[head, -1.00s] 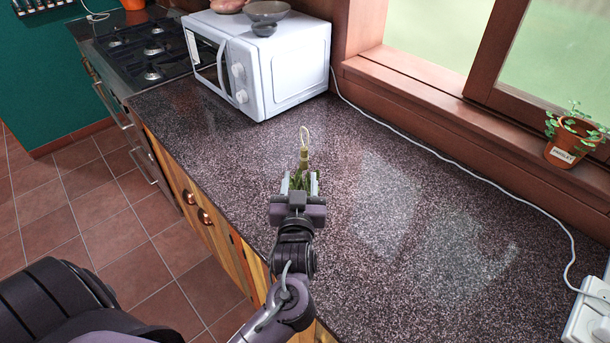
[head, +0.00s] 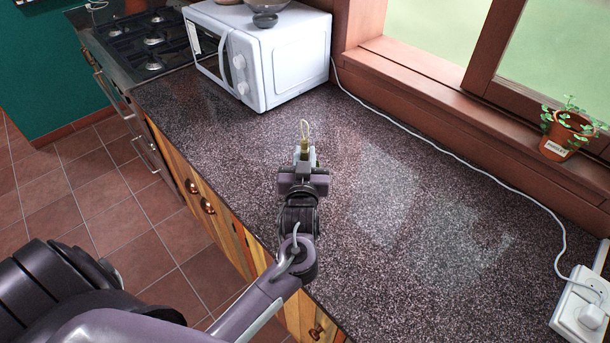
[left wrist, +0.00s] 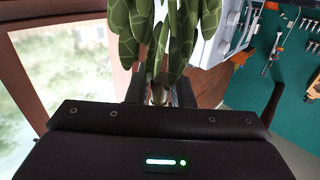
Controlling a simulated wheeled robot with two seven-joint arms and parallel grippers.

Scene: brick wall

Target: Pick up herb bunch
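The herb bunch (head: 303,148) is mostly hidden behind my left gripper in the head view. Its pale stem end and a thin string loop show beyond the fingers, over the counter. In the left wrist view the herb bunch (left wrist: 180,40) fills the top middle with long, patterned green leaves. My left gripper (head: 305,160) has its fingers close together on either side of the bunch. In the left wrist view the stems run between the dark fingers of the left gripper (left wrist: 160,93). Whether the bunch touches the counter is hidden. My right gripper is not in view.
The speckled counter (head: 400,215) is bare around the gripper. A white microwave (head: 285,65) with a bowl (head: 265,8) on top stands behind it, beside the hob (head: 150,45). A potted plant (head: 562,138) is on the sill. A white cable (head: 440,150) runs to a socket (head: 580,310).

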